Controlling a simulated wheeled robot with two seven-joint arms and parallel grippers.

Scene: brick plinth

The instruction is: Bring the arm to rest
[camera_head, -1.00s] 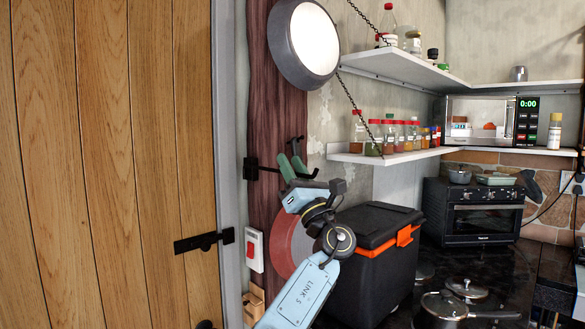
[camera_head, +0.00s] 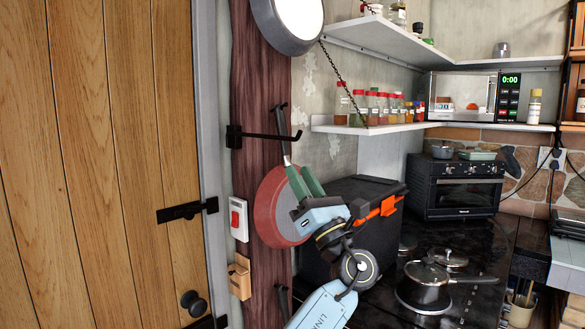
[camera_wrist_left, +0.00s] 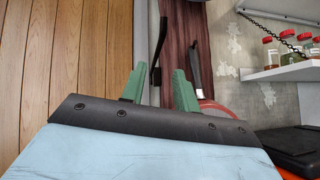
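My left gripper (camera_head: 305,178) has green fingers and a light blue wrist. It is open and empty, and points up in front of the dark box beside the wooden post. In the left wrist view its two fingers (camera_wrist_left: 159,80) stand apart with nothing between them. A red round pan (camera_head: 272,212) hangs on the post just left of the gripper, its handle running up to a black hook (camera_head: 268,136). The pan also shows behind the right finger in the left wrist view (camera_wrist_left: 216,108). Whether the gripper touches the pan cannot be told. My right gripper is out of view.
A wooden door (camera_head: 110,170) stands at left. A saucepan (camera_head: 427,282) sits on the dark counter, with an oven (camera_head: 455,187) behind. Shelves with jars (camera_head: 355,130) are above.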

